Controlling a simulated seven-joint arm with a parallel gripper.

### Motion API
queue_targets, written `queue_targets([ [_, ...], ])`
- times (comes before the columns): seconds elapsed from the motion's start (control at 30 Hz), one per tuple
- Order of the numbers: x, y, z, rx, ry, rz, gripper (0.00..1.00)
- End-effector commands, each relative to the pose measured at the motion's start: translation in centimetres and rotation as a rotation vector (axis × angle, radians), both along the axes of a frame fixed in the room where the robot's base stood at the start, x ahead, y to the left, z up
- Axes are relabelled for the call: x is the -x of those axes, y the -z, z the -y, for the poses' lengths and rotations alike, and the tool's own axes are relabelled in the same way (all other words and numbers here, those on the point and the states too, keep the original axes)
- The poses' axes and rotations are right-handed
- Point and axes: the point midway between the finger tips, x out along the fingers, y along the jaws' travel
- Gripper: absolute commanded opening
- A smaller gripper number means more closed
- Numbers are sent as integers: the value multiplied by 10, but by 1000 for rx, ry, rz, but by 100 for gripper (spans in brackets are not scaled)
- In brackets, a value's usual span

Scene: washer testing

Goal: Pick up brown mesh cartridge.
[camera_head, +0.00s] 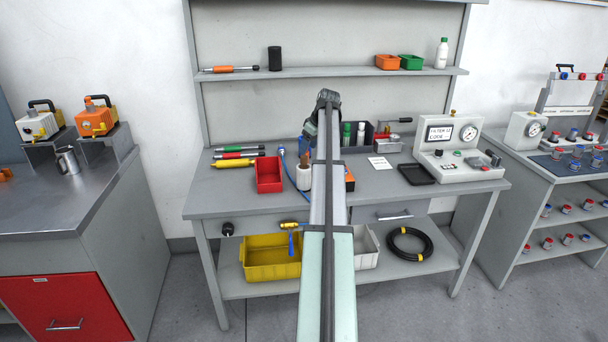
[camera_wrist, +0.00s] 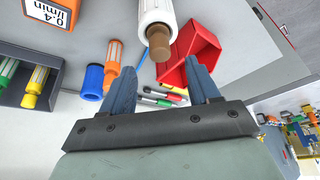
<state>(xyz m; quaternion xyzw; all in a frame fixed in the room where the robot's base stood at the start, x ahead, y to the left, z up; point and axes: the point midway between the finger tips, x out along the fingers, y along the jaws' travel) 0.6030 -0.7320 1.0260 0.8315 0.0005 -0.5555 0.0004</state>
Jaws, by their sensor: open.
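My gripper (camera_wrist: 159,76) is open and empty. In the wrist view, the cartridge is above the gap between the fingers, apart from both.
The red bin (camera_head: 268,187) is close beside the cartridge. An orange cartridge (camera_wrist: 114,57) and a blue cylinder (camera_wrist: 93,82) are near the left finger. A grey holder (camera_wrist: 23,92) contains green and yellow cartridges. A blue hose (camera_head: 283,162) runs nearby. The upper shelf (camera_head: 330,73) overhangs the bench.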

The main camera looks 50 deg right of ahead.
Motion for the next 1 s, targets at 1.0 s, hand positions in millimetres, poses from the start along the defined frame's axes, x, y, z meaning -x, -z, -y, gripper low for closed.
queue_targets([
  [1.0,-23,65,-1,1,1,0,55],
])
